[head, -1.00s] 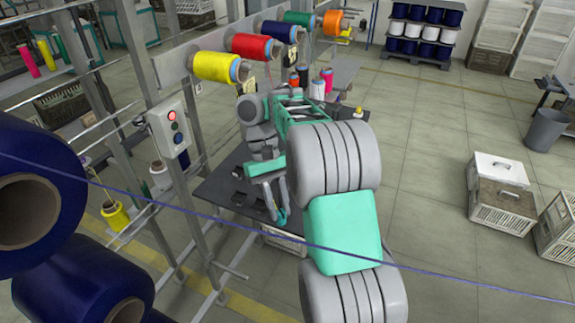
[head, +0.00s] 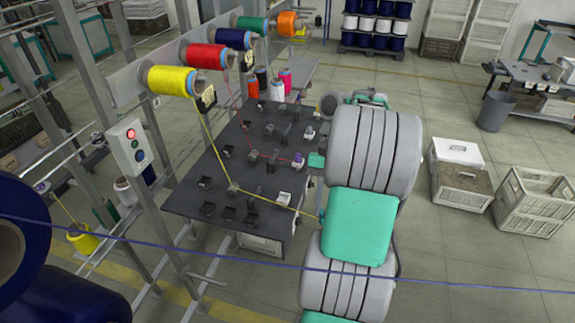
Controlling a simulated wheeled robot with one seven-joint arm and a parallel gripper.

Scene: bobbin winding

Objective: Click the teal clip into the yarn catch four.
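A dark work table (head: 185,197) carries several small dark holders, such as one at its left (head: 205,183) and one near its front (head: 251,214). Small pale catches stand along its right side, one near the front (head: 284,198) and one farther back (head: 309,133). I cannot tell which is yarn catch four. I cannot make out the teal clip. A small teal piece (head: 317,160) shows beside my arm at the table's right edge, but I cannot tell whether it is part of my arm. My gripper is not visible; my thick grey and teal arm blocks the view there.
Yellow (head: 171,80) and red (head: 205,56) spools send yarn over the table. The yellow yarn (head: 210,136) bends at a holder and runs toward my arm. A control box (head: 130,146) stands left. Crates (head: 535,200) stand right, with open floor between. A blue strand crosses in front.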

